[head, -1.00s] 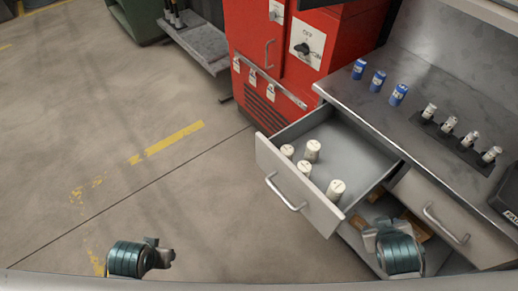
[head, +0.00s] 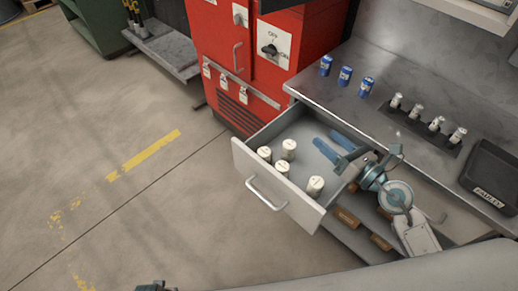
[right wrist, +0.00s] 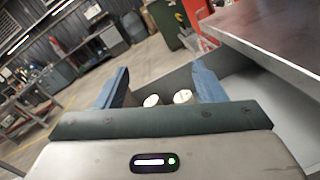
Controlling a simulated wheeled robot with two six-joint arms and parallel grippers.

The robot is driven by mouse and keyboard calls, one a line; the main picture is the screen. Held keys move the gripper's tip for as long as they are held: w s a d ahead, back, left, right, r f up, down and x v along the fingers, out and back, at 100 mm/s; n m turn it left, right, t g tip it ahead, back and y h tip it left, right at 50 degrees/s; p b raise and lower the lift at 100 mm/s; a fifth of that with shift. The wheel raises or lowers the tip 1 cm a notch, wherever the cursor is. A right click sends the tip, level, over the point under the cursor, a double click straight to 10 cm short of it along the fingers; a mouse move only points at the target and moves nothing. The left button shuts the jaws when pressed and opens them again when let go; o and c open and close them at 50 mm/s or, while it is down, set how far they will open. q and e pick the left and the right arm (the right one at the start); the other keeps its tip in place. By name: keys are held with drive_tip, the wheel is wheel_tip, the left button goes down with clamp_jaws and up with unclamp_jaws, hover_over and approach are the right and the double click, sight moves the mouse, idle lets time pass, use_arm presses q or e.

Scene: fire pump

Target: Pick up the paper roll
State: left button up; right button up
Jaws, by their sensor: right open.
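Several short cream cylinders stand upright in the open drawer (head: 232,160); I cannot tell if one is the paper roll. They are at the left (head: 265,154), upper middle (head: 289,149), lower middle (head: 282,169) and right (head: 315,187). My right gripper (head: 325,142) is over the drawer's right part, its blue fingers apart and empty, pointing left toward the cylinders without visible contact. In the right wrist view, two cylinder tops (right wrist: 151,100) (right wrist: 183,96) show beyond the palm, between the fingers. Only a sliver of my left arm shows at the bottom edge.
A metal counter (head: 400,80) carries blue cans (head: 345,75), a rack of silver cylinders (head: 437,124) and a black tray (head: 490,175). A red cabinet (head: 235,60) stands behind the drawer. Brown blocks (head: 347,218) lie on the shelf below. The floor at left is clear.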

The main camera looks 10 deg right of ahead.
sight(294, 148)
wheel_tip(294, 148, down, 7)
drive_tip(key=d+n+g+h, duration=0.1)
drive_tip(key=n+g, duration=0.4)
drive_tip(key=n, duration=0.1)
drive_tip(key=x, duration=0.7)
drive_tip(key=shift+s+f+p, duration=0.1)
drive_tip(key=shift+f+p, duration=0.15)
drive_tip(key=shift+p, duration=0.1)
drive_tip(key=x, duration=0.4)
drive_tip(key=shift+a+p, duration=0.15)
drive_tip(key=shift+p, duration=0.25)
drive_tip(key=shift+w+a+f, duration=0.15)
drive_tip(key=shift+w+f, duration=0.05)
drive_tip(key=shift+w, duration=0.1)
use_arm(q)
drive_tip(key=s+f, duration=0.5)
drive_tip(key=f, duration=0.3)
drive_tip(key=shift+s+a, duration=0.25)
drive_tip(key=shift+a, duration=0.15)
use_arm(e)
drive_tip(key=shift+c, duration=0.2)
drive_tip(key=c, duration=1)
